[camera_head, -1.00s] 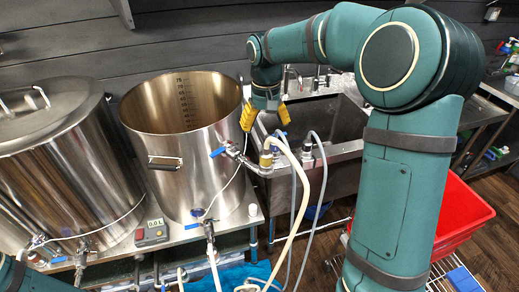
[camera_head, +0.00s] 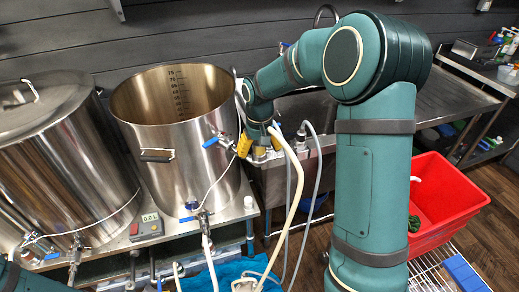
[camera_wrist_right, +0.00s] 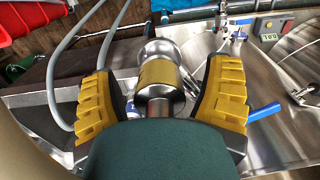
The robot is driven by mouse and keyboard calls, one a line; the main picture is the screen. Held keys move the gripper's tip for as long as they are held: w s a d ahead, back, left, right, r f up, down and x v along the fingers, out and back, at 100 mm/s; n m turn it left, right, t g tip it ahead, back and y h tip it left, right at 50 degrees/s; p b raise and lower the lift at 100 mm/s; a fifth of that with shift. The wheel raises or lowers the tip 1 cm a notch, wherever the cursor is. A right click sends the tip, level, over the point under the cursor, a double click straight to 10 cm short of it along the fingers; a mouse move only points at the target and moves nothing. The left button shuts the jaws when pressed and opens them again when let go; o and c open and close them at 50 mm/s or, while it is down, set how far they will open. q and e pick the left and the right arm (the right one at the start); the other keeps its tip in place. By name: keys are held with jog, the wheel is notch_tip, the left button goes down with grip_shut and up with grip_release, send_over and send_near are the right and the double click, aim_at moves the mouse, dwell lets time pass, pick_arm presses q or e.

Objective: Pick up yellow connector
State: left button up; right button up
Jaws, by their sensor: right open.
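The yellow connector (camera_wrist_right: 158,75) shows in the right wrist view as a short brass-yellow cylinder with metal on both sides of it. In the head view it (camera_head: 260,152) is mostly hidden by the gripper, at the hose end to the right of the open steel kettle (camera_head: 185,130). My right gripper (camera_head: 258,142) is open, its yellow-padded fingers on either side of the connector. In the right wrist view the fingers (camera_wrist_right: 160,70) stand apart with visible gaps to the connector. My left gripper is out of view.
A pale hose (camera_head: 293,190) and grey hoses hang near the gripper. A blue-handled valve (camera_head: 213,142) sits on the kettle side. A lidded kettle (camera_head: 60,150) stands left, the sink (camera_head: 310,105) is behind, and a red bin (camera_head: 450,195) is at right.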

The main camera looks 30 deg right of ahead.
jog(key=shift+f, duration=0.1)
grip_shut()
dwell(0.4)
notch_tip(320, 180, up, 10)
jog(key=shift+p, duration=0.8)
jog(key=shift+r+p, duration=2.05)
jog(key=shift+r, duration=0.2)
